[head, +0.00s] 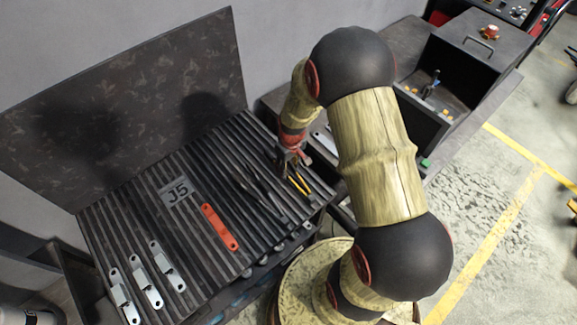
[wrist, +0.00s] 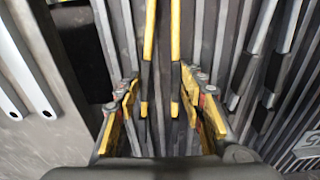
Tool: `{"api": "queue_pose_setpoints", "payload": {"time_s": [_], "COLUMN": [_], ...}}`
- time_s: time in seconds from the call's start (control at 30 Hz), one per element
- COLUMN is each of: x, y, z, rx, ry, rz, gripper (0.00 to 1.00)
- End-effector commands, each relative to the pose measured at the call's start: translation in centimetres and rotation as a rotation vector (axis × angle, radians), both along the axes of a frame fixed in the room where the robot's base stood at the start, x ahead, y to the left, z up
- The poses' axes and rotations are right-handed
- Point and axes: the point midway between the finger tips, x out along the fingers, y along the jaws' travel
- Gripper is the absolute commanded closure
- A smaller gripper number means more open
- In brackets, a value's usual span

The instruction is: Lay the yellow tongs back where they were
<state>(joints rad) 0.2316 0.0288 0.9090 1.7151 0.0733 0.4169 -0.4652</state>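The yellow tongs (head: 300,184) lie at the right end of the dark slatted bench (head: 215,270), below my gripper (head: 292,159). In the wrist view their two long arms (wrist: 147,55) run up the picture, yellow with black stretches, roughly along the slats. My gripper's yellow-padded fingers (wrist: 158,92) stand apart, one on each side of the tongs. A gap shows between the left finger and the tongs; the right finger is close to them, and I cannot tell if it touches.
Dark grey tongs (head: 258,190) lie just left of the yellow ones. A J5 plate (head: 178,192), an orange-red bracket (head: 219,227) and several galvanized brackets (head: 143,283) lie further left. A dark upright panel (head: 130,110) backs the bench. A box with a handle (head: 480,50) stands at right.

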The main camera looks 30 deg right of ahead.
Motion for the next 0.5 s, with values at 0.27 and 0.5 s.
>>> {"api": "queue_pose_setpoints", "payload": {"time_s": [0.27, 0.5], "x": [0.05, 0.03], "y": [-0.01, -0.01], "z": [0.08, 0.07], "rx": [0.000, 0.000], "ry": [-0.001, -0.001], "rz": [0.000, 0.000], "gripper": [0.52, 0.40]}}
